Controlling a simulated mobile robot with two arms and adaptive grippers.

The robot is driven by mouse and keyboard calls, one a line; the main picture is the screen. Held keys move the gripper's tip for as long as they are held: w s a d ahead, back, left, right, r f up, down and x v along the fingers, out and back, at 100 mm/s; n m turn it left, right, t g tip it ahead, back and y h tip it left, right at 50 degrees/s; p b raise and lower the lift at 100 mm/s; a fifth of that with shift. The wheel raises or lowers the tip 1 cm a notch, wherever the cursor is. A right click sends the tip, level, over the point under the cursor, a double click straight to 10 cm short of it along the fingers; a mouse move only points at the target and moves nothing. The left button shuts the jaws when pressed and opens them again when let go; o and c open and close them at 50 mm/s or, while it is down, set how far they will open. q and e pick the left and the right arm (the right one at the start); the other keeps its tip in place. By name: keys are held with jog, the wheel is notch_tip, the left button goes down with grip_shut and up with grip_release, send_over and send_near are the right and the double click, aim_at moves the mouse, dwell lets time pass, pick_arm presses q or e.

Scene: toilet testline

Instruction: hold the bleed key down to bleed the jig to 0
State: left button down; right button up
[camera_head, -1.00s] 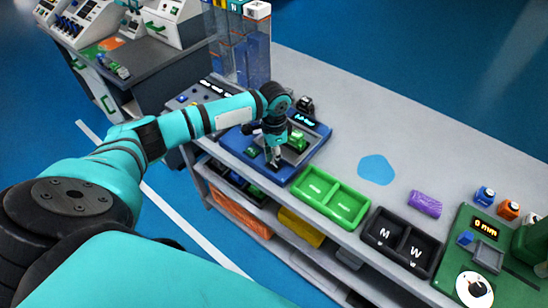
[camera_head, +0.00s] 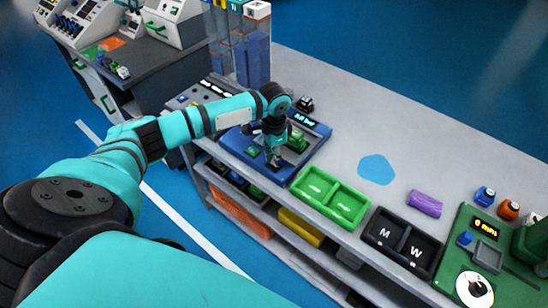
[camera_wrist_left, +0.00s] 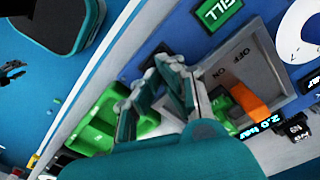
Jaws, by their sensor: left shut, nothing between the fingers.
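The jig is a blue panel (camera_head: 305,153) at the near edge of the bench. A small lit display (camera_head: 304,119) sits on its far side; the wrist view shows it reading about 2.0 bar (camera_wrist_left: 255,127). My left gripper (camera_head: 273,163) points down over the jig's near part, shut and empty. In the left wrist view its fingers (camera_wrist_left: 168,75) are together beside a grey OFF/ON switch plate (camera_wrist_left: 243,62) with an orange lever (camera_wrist_left: 250,102). A green FILL label (camera_wrist_left: 218,12) lies beyond. The bleed key cannot be made out, and contact cannot be told. My right gripper is not in view.
A green two-part tray (camera_head: 347,205) and a black tray marked M and W (camera_head: 402,243) stand to the right. A purple cylinder (camera_head: 425,204) and a green station (camera_head: 510,285) lie further right. Clear tubes (camera_head: 256,60) stand behind the jig.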

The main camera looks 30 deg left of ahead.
aim_at(274, 165)
pick_arm(q)
jog(key=shift+f, duration=0.3)
jog(key=shift+f+b, duration=0.4)
jog(key=shift+f, duration=0.5)
dwell(1.0)
notch_tip(274, 165, up, 7)
jog(key=p, duration=0.7)
jog(key=shift+f+p, duration=0.15)
jog(key=shift+p, duration=0.25)
jog(key=shift+f, duration=0.1)
